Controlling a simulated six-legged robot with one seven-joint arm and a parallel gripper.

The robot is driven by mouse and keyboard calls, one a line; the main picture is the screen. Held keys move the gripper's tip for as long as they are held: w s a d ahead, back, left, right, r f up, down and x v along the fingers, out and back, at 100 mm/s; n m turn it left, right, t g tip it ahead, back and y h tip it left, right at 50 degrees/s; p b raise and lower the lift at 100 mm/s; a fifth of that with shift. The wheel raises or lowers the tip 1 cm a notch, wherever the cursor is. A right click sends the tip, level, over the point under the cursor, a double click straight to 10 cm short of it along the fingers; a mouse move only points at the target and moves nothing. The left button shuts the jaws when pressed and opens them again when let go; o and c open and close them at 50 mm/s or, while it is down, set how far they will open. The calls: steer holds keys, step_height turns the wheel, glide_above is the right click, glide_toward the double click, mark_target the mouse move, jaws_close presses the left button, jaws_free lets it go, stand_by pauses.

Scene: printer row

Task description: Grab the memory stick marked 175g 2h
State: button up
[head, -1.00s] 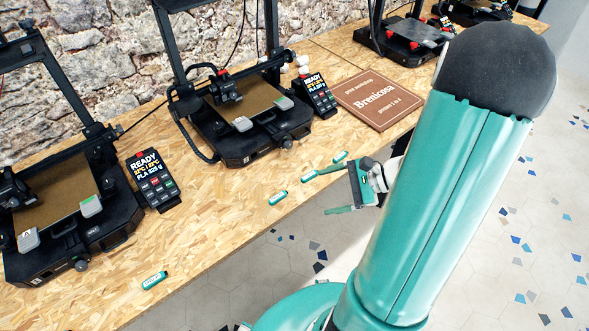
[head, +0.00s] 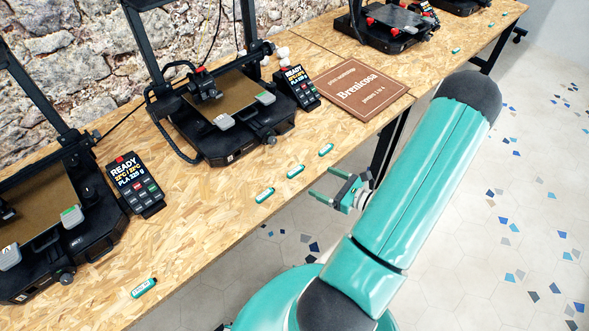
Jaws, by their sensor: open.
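Several small teal memory sticks with pale labels lie on the wooden bench. Three form a slanting row near the front edge: a left stick (head: 265,195), a middle stick (head: 296,171) and a right stick (head: 326,150). Another stick (head: 144,287) lies at lower left, and a far stick (head: 456,50) at upper right. Their labels are too small to read, so I cannot tell which is marked 175g 2h. My gripper (head: 321,182) is open and empty. Its two teal fingers point left toward the bench edge, just right of and below the middle stick in the picture.
Black printers stand along the bench (head: 215,210), with a near printer (head: 75,255) and a middle printer (head: 235,140). Display units (head: 136,186) and a brown Brenicosa booklet (head: 368,92) lie beside them. The bench front strip around the sticks is mostly clear.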

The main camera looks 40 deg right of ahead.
mark_target(296, 171)
steer(key=x, duration=0.4)
steer(key=shift+a, duration=0.1)
steer(key=x, duration=0.5)
steer(key=shift+w+a+r, duration=0.1)
steer(key=shift+w+a, duration=0.15)
steer(key=shift+a, duration=0.05)
steer(key=c, duration=1)
